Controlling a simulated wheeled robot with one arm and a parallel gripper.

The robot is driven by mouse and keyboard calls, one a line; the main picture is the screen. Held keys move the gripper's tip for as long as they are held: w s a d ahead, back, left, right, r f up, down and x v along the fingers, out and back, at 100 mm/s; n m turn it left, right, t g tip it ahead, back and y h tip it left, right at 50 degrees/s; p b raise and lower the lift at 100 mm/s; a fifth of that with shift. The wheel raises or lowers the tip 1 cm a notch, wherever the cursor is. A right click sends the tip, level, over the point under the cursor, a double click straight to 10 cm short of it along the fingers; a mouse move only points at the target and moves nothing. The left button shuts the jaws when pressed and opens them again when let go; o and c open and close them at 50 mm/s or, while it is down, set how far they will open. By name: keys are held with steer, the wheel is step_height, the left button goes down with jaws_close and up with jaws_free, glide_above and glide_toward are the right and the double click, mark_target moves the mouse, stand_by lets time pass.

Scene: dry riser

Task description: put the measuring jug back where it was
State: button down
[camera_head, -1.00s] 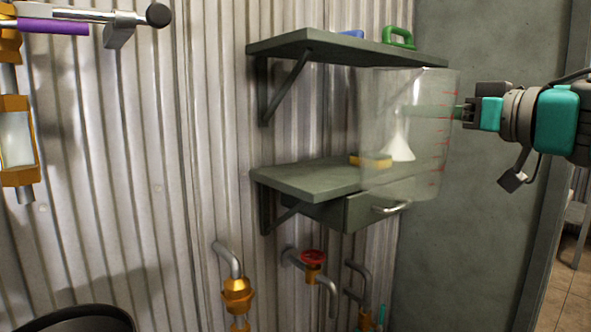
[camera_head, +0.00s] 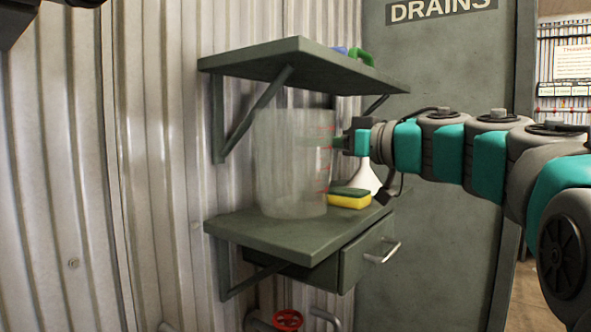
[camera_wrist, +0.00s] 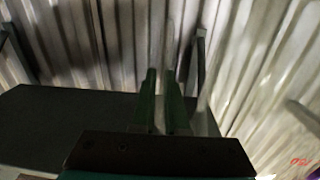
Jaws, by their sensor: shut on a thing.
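The measuring jug (camera_head: 292,165) is large and see-through, with red marks on its right side. It is upright over the left part of the lower shelf (camera_head: 262,232), between the two shelves. I cannot tell whether its base touches the shelf. My gripper (camera_head: 340,142) is shut on the jug at its right side, where the handle is. In the wrist view my gripper's green fingers (camera_wrist: 160,105) are close together, and the jug is hard to make out there.
A yellow and green sponge (camera_head: 349,200) and a white funnel (camera_head: 366,178) are right of the jug on the lower shelf. The upper shelf (camera_head: 295,62) is overhead, with blue and green items. A drawer (camera_head: 362,255) and a red valve wheel (camera_head: 287,320) are below.

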steer(key=w+a+f+b, duration=0.1)
steer(key=w+f, duration=0.3)
steer(key=w, duration=0.6)
steer(key=shift+a+f, duration=0.2)
steer(key=shift+a, duration=0.5)
steer(key=shift+w+f, duration=0.1)
steer(key=shift+f, duration=0.05)
steer(key=c, duration=0.9)
jaws_free()
steer(key=shift+c, duration=0.2)
steer(key=v, duration=1.2)
